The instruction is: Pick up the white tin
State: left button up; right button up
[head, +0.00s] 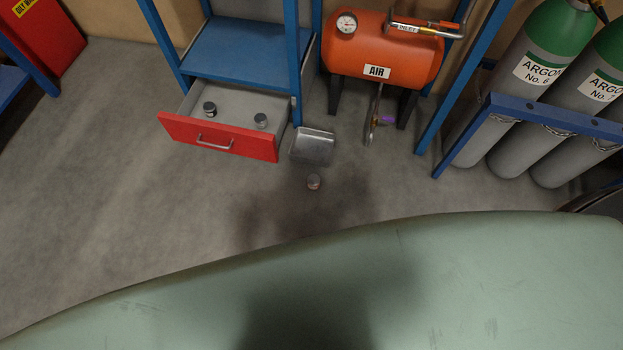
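Neither of my grippers is in view.
An open red-fronted drawer (220,138) of a blue-framed unit holds two small dark-lidded containers (210,108) (261,120). A metal tray (313,147) lies beside it. An orange air tank (385,48) and racked argon cylinders (525,85) stand to the right. The left floor (90,180) is clear.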

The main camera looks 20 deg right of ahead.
aim_at(261, 122)
jog(key=i+u, duration=0.2)
jog(key=i, duration=0.25)
jog(key=i+l+u, duration=0.25)
jog(key=i, duration=0.15)
jog(key=j, duration=0.1)
